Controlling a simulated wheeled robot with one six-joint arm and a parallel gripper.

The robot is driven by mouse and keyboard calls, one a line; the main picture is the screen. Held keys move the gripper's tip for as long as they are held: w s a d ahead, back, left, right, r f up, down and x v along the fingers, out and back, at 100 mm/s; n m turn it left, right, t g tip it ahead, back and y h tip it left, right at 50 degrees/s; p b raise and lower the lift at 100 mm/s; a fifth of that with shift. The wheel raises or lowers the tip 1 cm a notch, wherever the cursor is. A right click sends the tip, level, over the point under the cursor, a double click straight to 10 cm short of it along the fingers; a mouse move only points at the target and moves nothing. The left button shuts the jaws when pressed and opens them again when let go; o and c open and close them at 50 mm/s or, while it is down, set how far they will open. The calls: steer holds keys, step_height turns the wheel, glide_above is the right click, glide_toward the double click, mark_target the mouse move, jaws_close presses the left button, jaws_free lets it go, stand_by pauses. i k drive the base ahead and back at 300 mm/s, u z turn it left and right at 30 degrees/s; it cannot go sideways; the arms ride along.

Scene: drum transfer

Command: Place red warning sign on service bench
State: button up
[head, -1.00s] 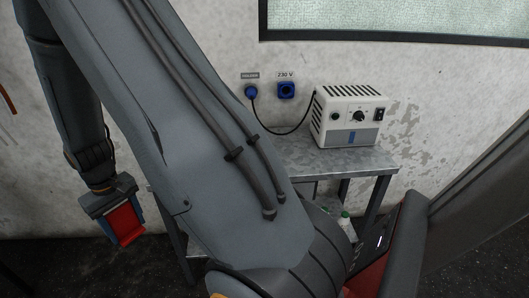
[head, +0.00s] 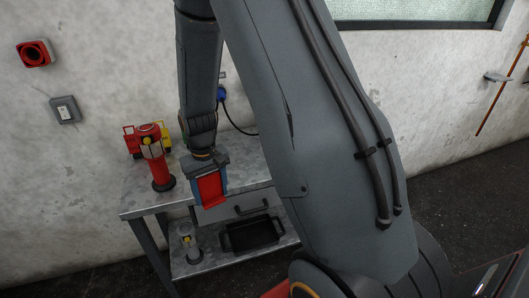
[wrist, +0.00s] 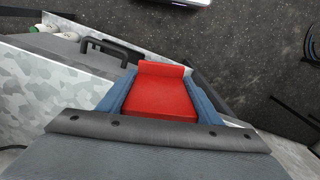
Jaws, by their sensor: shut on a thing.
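My gripper (head: 210,192) is shut on the red warning sign (head: 212,188), with a blue finger on each side. In the wrist view the sign (wrist: 158,96) is a flat red piece with a raised lip at its far end, held between the fingers (wrist: 158,106). The service bench (head: 138,198) is a grey mottled metal table against the wall. In the head view the sign overlaps the bench's front edge and drawer; its height above the top is hard to tell. My arm hides the bench's right part.
A red lamp-like device (head: 157,164) stands on the bench just left of my gripper, with red and yellow items behind it. A black tray (head: 250,233) and a small grey-yellow object (head: 187,240) are on the lower shelf. Bare bench top shows at the left front.

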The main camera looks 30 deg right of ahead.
mark_target(245, 154)
steer(key=i, duration=0.95)
